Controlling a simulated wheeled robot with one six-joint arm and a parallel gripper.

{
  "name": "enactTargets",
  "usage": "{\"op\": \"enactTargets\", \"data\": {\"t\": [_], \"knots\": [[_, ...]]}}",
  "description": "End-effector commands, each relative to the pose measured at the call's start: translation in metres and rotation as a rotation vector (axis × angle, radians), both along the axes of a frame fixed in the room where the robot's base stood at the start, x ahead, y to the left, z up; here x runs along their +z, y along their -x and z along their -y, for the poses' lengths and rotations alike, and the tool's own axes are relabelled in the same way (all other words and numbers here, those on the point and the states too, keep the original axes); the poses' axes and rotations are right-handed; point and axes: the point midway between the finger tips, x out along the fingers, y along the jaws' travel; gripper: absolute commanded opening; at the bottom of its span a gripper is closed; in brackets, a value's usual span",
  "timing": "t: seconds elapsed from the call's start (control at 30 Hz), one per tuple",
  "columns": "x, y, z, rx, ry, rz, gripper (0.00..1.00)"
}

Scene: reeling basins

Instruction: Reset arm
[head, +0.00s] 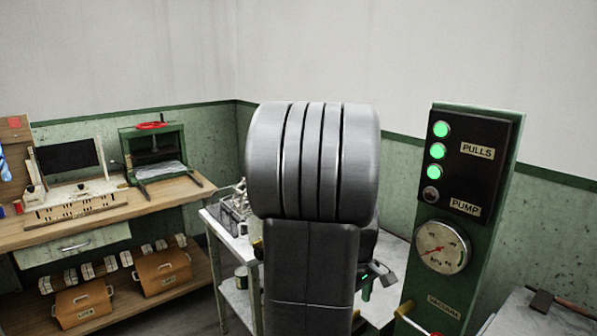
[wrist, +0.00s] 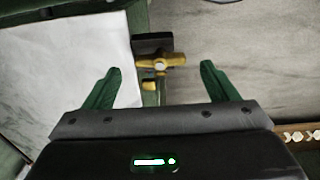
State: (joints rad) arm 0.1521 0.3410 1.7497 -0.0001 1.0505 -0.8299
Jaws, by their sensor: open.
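My gripper (wrist: 162,88) shows in the wrist view with two green fingers spread apart and nothing between them. Beyond the fingertips is a small brass valve or tap (wrist: 160,62) with a dark block behind it; I cannot tell how far off it is. In the head view my grey arm fills the middle and hides much of what stands behind it.
A green panel (head: 481,137) with lit green lamps and a gauge (head: 442,247) stands at right. A wooden bench (head: 115,210) with a green press (head: 155,148) is at left, two boxes (head: 162,272) on its shelf. A white cart (head: 232,262) is partly hidden behind my arm.

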Motion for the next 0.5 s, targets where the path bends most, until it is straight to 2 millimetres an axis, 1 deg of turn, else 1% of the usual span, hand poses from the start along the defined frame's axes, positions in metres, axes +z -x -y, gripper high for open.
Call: {"op": "enactTargets", "data": {"t": [0.03, 0.13, 0.5], "knots": [[-0.012, 0.001, 0.0, 0.0, -0.001, -0.006, 0.8], [-0.032, 0.001, 0.0, 0.0, -0.001, -0.006, 0.8], [-0.03, 0.0, 0.0, -0.294, 0.0, 0.0, 0.8]]}}
